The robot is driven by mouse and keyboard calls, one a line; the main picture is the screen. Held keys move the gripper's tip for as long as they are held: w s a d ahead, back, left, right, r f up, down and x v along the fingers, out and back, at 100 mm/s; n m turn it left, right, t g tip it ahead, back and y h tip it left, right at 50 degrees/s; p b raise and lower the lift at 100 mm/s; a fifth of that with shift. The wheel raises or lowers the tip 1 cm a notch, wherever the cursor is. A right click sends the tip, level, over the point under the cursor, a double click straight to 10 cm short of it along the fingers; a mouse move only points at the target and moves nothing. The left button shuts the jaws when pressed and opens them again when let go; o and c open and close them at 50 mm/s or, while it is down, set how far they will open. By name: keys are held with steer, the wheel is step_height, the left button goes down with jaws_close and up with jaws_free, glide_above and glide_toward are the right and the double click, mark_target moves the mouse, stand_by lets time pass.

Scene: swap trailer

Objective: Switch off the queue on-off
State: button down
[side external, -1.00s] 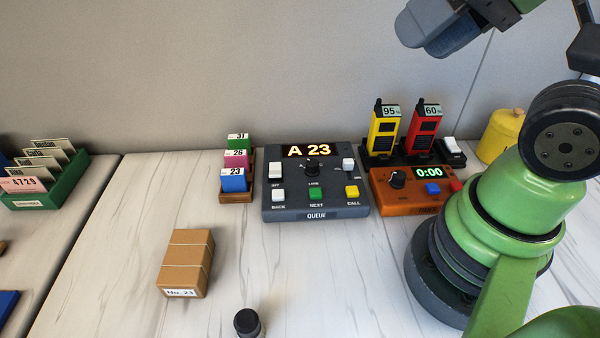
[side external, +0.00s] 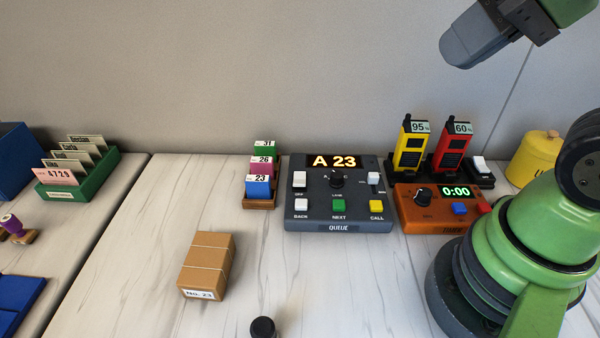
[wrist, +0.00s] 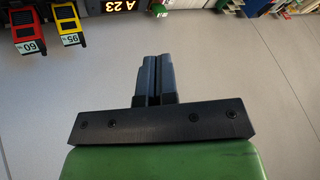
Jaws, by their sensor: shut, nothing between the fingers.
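The dark grey queue box (side external: 338,227) stands on the table with its display lit and reading A 23. It also shows at the top edge of the wrist view, where its display (wrist: 118,5) appears upside down. Its white on-off rocker (side external: 299,179) is at the upper left of the panel, above the white BACK button. A black knob (side external: 336,180) is in the middle, with green NEXT and yellow CALL buttons in the front row. My gripper (wrist: 152,58) is shut and empty. In the side view it is raised at the upper right, well above and apart from the box.
An orange timer box (side external: 440,217) reads 0:00 right of the queue box, with yellow (side external: 410,150) and red (side external: 453,148) handsets behind it. Numbered cards (side external: 258,187) stand close on the left. A brown parcel (side external: 207,265) lies in front. Marble table is clear between them.

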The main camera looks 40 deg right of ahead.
steer(key=w+r+n+g, duration=0.2)
steer(key=w+n+g, duration=0.1)
steer(key=w, duration=0.4)
steer(key=n+g, duration=0.4)
steer(key=n, duration=0.3)
glide_above(301, 182)
steer(key=d, duration=0.4)
step_height(301, 182, down, 7)
steer(key=w+f+n+g, duration=0.2)
steer(key=w+f, duration=0.2)
steer(key=f, duration=0.4)
steer(key=shift+f+n+g+y, duration=0.3)
steer(key=shift+n+g+y, duration=0.1)
steer(key=shift+w, duration=0.1)
steer(key=x, duration=1.4)
